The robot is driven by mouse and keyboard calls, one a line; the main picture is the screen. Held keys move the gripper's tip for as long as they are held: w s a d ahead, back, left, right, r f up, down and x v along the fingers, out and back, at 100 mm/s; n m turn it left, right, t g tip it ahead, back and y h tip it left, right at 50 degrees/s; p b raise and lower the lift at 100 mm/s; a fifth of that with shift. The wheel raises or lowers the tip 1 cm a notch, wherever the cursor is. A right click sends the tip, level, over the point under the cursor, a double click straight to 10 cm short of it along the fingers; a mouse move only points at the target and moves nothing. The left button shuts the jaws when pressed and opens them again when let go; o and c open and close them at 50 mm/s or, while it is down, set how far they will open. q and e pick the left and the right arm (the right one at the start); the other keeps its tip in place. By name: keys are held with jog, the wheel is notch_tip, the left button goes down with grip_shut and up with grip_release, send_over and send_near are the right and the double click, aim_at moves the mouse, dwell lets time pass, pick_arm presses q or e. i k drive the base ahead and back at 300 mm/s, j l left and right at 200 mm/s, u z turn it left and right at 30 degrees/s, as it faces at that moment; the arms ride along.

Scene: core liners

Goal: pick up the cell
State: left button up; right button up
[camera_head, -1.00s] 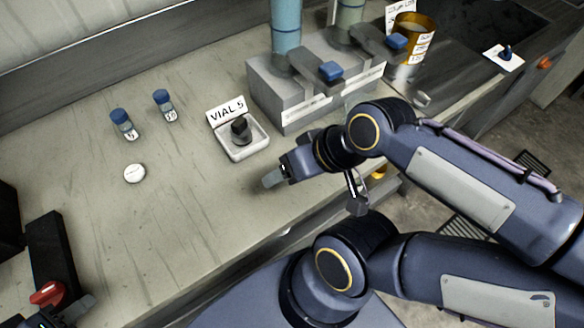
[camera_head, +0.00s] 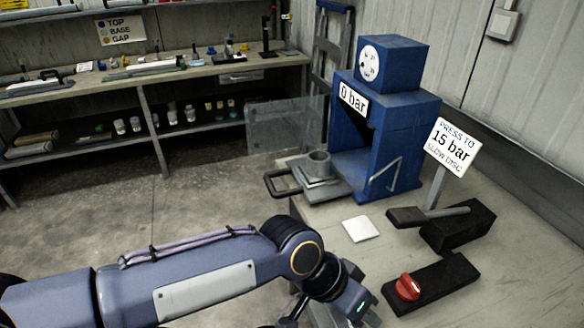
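A grey, open-topped metal cylinder (camera_head: 318,165), which looks like the cell, stands upright on a square plate in front of the blue press (camera_head: 402,120). A tray with a looped handle (camera_head: 283,183) sits beside it. My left gripper (camera_head: 345,308) is at the bottom centre, nearer than the cylinder and apart from it. Its fingertips are partly hidden or cut off by the frame's lower edge, so its opening is unclear. My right gripper is not in view.
A sign (camera_head: 450,146) says press to 15 bar. A lever (camera_head: 428,215), a red knob (camera_head: 407,287) and a white pad (camera_head: 361,228) are on the near bench. A shelved bench (camera_head: 150,78) stands behind open floor.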

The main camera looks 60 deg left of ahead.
aim_at(315, 173)
jog(key=u, duration=0.4)
jog(key=k+j+u, duration=0.1)
jog(key=u, duration=0.3)
jog(key=j+u, duration=0.15)
jog(key=u, duration=0.25)
jog(key=j+u, duration=0.1)
jog(key=u, duration=0.3)
jog(key=i+j+u, duration=0.1)
jog(key=i+j, duration=0.45)
jog(key=i, duration=0.25)
jog(key=i+j+u, duration=0.15)
jog(key=i+j, duration=0.15)
jog(key=i, duration=0.1)
